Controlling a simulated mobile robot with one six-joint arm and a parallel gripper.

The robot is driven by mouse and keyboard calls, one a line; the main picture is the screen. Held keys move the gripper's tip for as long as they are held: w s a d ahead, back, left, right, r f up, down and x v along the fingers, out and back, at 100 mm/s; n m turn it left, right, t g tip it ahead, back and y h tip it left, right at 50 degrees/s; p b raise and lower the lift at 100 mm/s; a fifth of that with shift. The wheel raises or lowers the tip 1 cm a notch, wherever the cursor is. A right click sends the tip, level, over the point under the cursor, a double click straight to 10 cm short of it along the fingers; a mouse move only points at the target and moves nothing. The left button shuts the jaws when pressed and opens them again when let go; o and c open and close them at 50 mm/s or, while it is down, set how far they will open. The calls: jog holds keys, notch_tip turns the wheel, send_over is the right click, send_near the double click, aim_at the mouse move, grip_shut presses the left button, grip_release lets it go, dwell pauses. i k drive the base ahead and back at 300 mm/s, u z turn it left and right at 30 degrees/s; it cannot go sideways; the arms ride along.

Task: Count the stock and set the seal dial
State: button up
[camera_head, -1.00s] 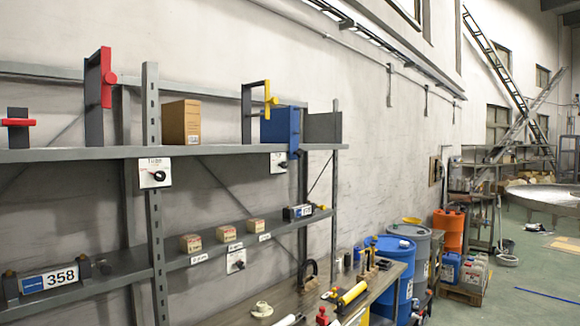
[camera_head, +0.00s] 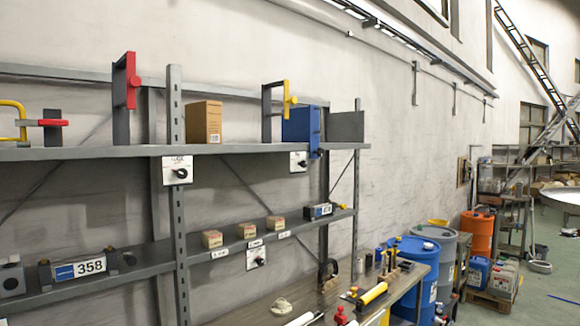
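Three small cartons stand in a row on the lower shelf: a left one (camera_head: 212,239), a middle one (camera_head: 246,230) and a right one (camera_head: 275,226). A larger brown box (camera_head: 203,122) stands on the upper shelf. Three white plates with black dial knobs show: one on the left post (camera_head: 177,171), one under the upper shelf (camera_head: 299,161) and one below the lower shelf (camera_head: 256,258). Their lettering is too small to read, so I cannot tell which is the seal dial. My gripper is not in view.
The upper shelf (camera_head: 80,153) also holds a blue box (camera_head: 300,126) and red and yellow handled frames. A block marked 358 (camera_head: 90,266) sits on the lower shelf. The workbench (camera_head: 330,298) bears several tools.

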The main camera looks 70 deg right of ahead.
aim_at(303, 163)
jog(key=u, duration=0.65)
jog(key=k, duration=1.45)
jog(key=z, duration=0.85)
jog(key=i, duration=1)
